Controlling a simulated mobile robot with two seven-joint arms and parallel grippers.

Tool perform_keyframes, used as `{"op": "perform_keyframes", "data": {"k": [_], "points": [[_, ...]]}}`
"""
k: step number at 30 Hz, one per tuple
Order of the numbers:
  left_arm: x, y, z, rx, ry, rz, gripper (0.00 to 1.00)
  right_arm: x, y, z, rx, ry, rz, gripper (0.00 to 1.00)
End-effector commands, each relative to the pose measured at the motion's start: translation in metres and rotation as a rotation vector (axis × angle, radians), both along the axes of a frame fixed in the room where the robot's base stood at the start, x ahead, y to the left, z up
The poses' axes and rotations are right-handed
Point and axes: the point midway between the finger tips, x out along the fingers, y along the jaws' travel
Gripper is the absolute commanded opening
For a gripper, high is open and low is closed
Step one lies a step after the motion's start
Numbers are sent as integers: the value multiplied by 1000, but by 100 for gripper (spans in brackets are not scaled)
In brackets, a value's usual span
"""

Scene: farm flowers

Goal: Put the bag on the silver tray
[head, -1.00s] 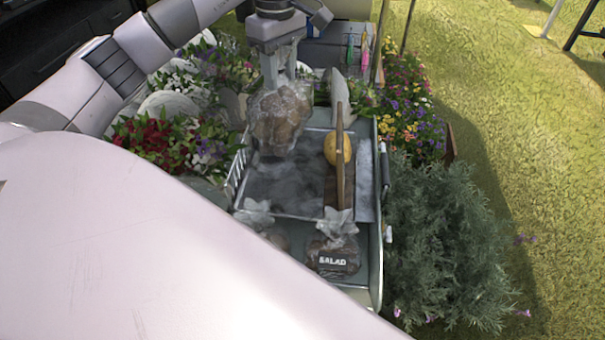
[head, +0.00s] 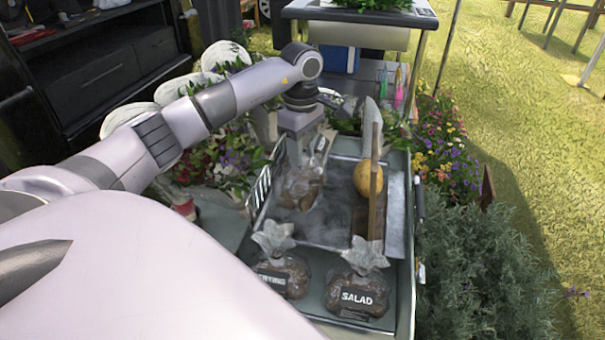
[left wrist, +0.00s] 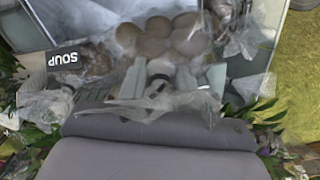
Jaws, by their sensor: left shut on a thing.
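My left gripper (head: 301,150) is shut on the top of a clear bag (head: 300,188) with brown round contents. The bag hangs over the left part of the silver tray (head: 335,236); I cannot tell whether its bottom touches the tray. In the left wrist view the bag (left wrist: 165,40) lies beyond the fingers (left wrist: 165,85), its clear plastic bunched between them. My right gripper is not in view.
A bag labelled SALAD (head: 357,290) and another labelled bag (head: 282,275) stand in front of the tray. A bag labelled SOUP (left wrist: 75,60) shows in the left wrist view. Flowers (head: 225,160) stand left of the cart and a grey-green bush (head: 480,260) right of it.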

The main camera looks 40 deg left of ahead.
Motion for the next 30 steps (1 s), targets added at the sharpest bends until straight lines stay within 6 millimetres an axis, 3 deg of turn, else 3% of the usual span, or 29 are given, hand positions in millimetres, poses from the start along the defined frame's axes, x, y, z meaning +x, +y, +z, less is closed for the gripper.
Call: {"op": "perform_keyframes", "data": {"k": [3,11,18,30], "points": [[0,0,-20,-1,-3,1,0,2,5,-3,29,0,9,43],[1,0,-36,-2,-4,-1,0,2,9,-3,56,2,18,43],[0,0,-70,-2,-3,-1,0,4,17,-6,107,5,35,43],[1,0,-73,0,-5,-1,0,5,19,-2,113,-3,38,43]]}}
